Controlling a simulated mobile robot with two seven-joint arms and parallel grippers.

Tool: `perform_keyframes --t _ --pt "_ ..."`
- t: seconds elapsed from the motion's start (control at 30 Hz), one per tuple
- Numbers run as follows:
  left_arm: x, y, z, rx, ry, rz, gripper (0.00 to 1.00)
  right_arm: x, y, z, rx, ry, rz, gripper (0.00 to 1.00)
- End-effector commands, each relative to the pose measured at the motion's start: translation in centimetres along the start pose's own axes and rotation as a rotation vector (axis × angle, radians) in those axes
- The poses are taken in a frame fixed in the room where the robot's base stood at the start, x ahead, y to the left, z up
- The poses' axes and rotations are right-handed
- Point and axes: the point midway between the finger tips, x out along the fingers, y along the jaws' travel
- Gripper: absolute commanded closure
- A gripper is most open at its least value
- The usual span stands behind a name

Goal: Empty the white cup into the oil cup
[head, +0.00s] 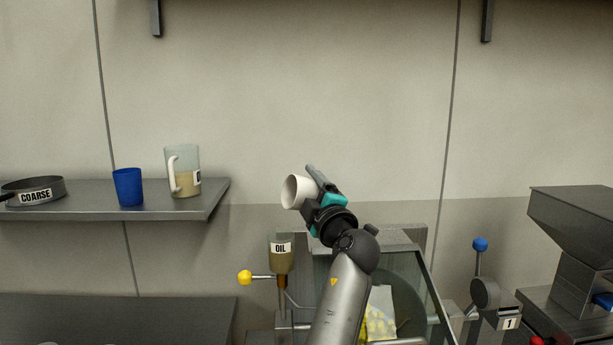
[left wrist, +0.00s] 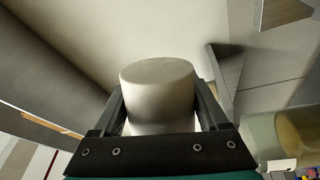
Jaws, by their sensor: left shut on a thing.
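The white cup (head: 294,192) is held in my left gripper (head: 319,196). It is tipped over on its side, with its mouth facing left in the head view. The left wrist view shows the pale cup (left wrist: 158,95) between the two fingers of my left gripper (left wrist: 158,112). The oil cup (head: 281,262), labelled OIL, is on the machine and appears below the white cup in the head view. Its upper part looks clear and its lower part brownish. No pouring stream shows, and the white cup's contents are hidden. My right gripper is not in view.
A shelf (head: 218,192) at the left carries a blue cup (head: 128,187), a jug (head: 186,172) and a pan labelled COARSE (head: 37,190). A yellow-knobbed lever (head: 245,277) sticks out left of the oil cup. A grey hopper (head: 575,225) stands at the right.

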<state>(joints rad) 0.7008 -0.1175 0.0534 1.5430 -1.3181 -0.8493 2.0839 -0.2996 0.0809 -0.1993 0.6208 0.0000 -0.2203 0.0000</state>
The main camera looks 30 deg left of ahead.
Motion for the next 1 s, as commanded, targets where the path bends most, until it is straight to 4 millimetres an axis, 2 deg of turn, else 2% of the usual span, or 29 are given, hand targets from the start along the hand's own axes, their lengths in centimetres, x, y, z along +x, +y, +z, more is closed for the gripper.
perform_keyframes --t 0.03,0.3,0.73,1.0 --pt "0.1 0.5 -0.1 0.014 -0.003 0.0 0.86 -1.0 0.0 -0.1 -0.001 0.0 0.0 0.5" --pt "0.1 0.6 0.0 0.083 -0.018 -0.004 0.86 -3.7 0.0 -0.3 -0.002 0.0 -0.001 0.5" --pt "0.1 0.8 0.0 0.532 -0.108 -0.026 0.86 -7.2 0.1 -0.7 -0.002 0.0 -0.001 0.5" --pt "0.1 0.4 -0.4 0.734 -0.148 -0.036 0.86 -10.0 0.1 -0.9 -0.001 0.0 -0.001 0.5"
